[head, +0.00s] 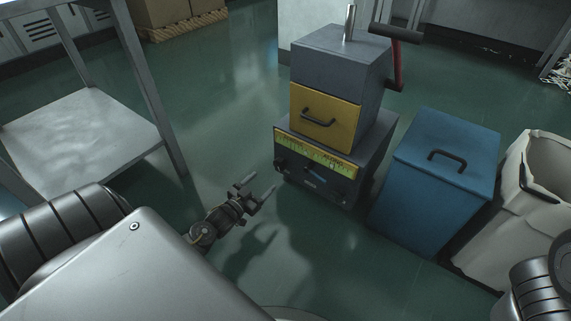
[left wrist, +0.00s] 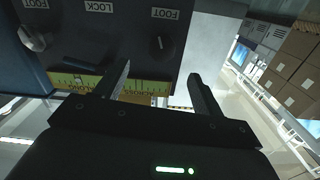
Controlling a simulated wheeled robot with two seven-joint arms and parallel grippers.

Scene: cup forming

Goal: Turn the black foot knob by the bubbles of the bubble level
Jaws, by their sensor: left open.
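The grey machine base (head: 377,150) stands on the floor, with a yellow-green bubble level (head: 315,151) along its front. In the left wrist view the panel is upside down. The black foot knob (left wrist: 160,48), with a pale mark, sits under a FOOT label; a pale grey knob (left wrist: 33,39) is under the other. The level (left wrist: 90,84) reads ALONG and ACROSS; a bubble shows in its ALONG part, while a finger partly covers the strip. My left gripper (head: 264,183) is open and empty, in front of the panel's left side, apart from the knob. My right gripper is out of view.
A yellow drawer (head: 325,114) and grey box with a crank (head: 397,33) sit above the base. A blue lidded bin (head: 425,185) and a pale bin (head: 510,215) stand right. A metal table (head: 80,130) is left. Green floor is clear between.

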